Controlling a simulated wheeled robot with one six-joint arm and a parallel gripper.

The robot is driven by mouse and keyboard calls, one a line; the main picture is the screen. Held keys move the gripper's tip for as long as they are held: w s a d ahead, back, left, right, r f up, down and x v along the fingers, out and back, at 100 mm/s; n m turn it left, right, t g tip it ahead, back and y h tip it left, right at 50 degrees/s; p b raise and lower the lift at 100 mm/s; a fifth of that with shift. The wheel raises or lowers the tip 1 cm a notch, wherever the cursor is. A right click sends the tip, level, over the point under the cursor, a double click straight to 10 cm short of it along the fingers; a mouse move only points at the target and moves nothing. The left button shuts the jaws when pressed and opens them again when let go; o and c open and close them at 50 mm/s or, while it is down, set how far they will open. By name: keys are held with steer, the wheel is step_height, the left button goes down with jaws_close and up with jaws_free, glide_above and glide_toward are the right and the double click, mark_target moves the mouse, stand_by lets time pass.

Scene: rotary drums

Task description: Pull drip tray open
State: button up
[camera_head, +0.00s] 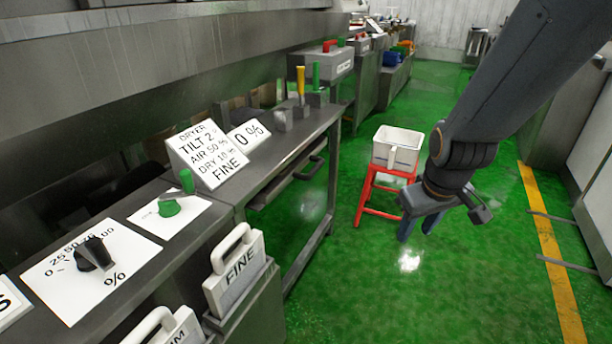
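A grey metal tray (272,190) sits under the top of the steel bench, and looks like the drip tray. Its dark bar handle (311,168) faces the aisle on the right. The tray looks pushed in beneath the bench top. My gripper (419,228) hangs over the green floor, to the right of the tray and apart from it. Its two blue-grey fingers point down with a gap between them, and nothing shows between them.
A red stool (376,194) with a white bin (397,148) stands just behind my gripper. Signs and levers stand on the bench (285,145). A FINE-labelled handled plate (237,271) stands at the front.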

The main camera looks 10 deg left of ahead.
steer(key=w+a+f+n+t+b, duration=0.2)
steer(key=w+f+n, duration=0.1)
steer(key=w, duration=0.4)
steer(key=w+a+f+n+t+b, duration=0.1)
steer(key=w+a+f+n+b, duration=0.15)
steer(key=w, duration=0.45)
steer(key=n+t+y+b, duration=0.75)
steer(key=n+b, duration=0.35)
steer(key=n, duration=0.4)
glide_toward(317, 171)
steer(key=f+x, duration=0.1)
steer(key=x, duration=0.3)
steer(key=shift+a+r+t+h, duration=0.25)
steer(key=shift+t, duration=0.2)
steer(key=shift+b+x, duration=0.35)
steer(key=shift+x, duration=3.3)
steer(key=shift+d, duration=0.1)
jaws_close()
